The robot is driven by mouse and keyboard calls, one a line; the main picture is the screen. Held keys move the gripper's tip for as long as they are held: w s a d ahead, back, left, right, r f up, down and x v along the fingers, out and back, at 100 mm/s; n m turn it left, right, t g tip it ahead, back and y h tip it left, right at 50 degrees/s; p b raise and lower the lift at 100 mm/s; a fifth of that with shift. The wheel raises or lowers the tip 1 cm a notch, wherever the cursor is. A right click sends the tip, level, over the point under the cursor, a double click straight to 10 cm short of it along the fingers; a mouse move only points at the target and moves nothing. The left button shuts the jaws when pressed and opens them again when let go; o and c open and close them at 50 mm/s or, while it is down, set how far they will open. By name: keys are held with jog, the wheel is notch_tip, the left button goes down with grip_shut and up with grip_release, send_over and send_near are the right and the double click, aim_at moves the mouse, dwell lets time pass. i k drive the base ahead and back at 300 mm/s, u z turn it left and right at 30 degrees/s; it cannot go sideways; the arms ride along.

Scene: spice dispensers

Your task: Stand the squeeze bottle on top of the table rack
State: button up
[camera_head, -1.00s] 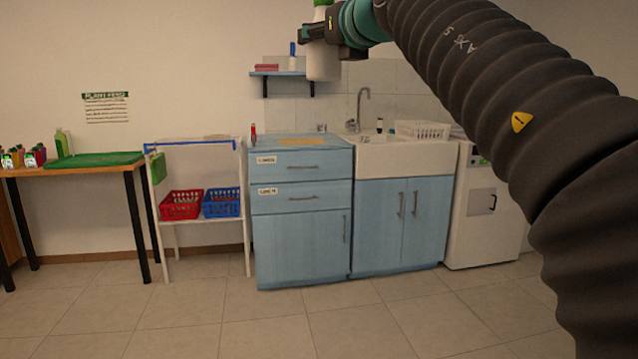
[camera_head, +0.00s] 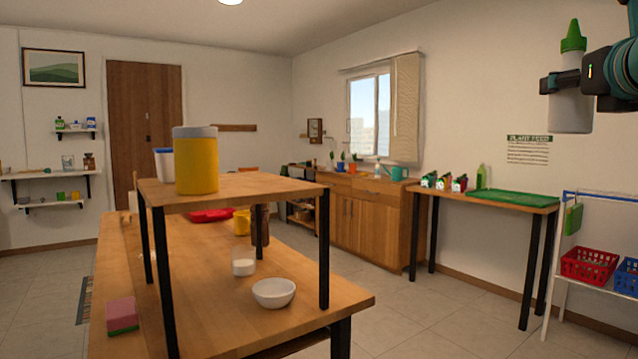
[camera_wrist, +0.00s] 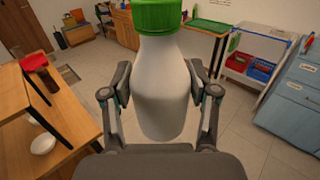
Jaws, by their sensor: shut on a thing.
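The squeeze bottle (camera_head: 571,105) is white with a green pointed cap and is upright at the upper right of the head view. My gripper (camera_head: 566,83) is shut around its body and holds it in the air. In the wrist view the bottle (camera_wrist: 160,90) stands between the two fingers of my gripper (camera_wrist: 160,88), its cap cut off by the top edge. The table rack (camera_head: 255,188) is a wooden shelf on black legs on the wooden table (camera_head: 230,325), left of the bottle and apart from it. It also shows at the left in the wrist view (camera_wrist: 12,95).
A yellow canister (camera_head: 196,165) and a white-and-blue container (camera_head: 163,163) stand on the rack's left part; its right part is bare. A white bowl (camera_head: 273,293), a glass (camera_head: 243,262) and a sponge (camera_head: 122,315) are on the table below. Floor right of the table is clear.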

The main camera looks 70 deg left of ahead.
aim_at(268, 179)
jog(key=u, duration=1.15)
jog(key=i, duration=2.75)
jog(key=u, duration=2.1)
